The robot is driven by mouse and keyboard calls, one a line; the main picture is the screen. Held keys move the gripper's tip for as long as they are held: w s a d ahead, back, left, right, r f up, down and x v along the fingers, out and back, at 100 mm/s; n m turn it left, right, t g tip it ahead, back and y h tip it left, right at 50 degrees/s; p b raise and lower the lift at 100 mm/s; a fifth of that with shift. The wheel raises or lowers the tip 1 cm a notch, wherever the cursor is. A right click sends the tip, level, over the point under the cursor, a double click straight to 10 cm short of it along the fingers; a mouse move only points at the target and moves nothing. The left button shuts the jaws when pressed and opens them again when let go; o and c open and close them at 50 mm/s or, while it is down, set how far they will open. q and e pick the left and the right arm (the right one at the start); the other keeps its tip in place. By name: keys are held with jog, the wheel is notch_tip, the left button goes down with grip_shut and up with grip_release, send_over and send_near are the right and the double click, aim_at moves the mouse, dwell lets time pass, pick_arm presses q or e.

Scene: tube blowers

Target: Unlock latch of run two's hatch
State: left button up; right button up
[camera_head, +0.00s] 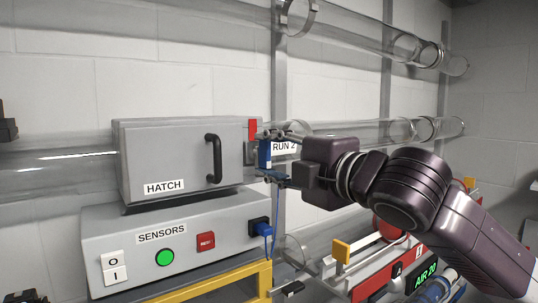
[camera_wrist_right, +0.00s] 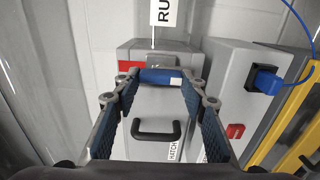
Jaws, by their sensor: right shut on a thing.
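Run two's hatch (camera_head: 165,155) is a grey box with a black handle (camera_head: 213,158) on its front. Its latch shows at the right side, with a red piece (camera_head: 253,130) and a blue grip (camera_head: 264,153). My right gripper (camera_head: 268,156) reaches in from the right and is shut on the blue grip, one finger at its upper end and one at its lower end. In the right wrist view the blue grip (camera_wrist_right: 160,76) spans between the fingertips, with the red piece (camera_wrist_right: 130,68) behind to the left. My left gripper is not recognisable in either view.
A sensors box (camera_head: 185,240) with green and red buttons and a blue plug (camera_head: 259,228) with its cable stands under the hatch. Clear tubes (camera_head: 370,132) run along the wall. A red unit (camera_head: 385,270) stands below my right arm. A yellow frame (camera_head: 220,285) is in front.

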jog(key=shift+f, duration=0.1)
jog(key=o, duration=1.2)
jog(key=shift+c, duration=0.2)
jog(key=v, duration=1.2)
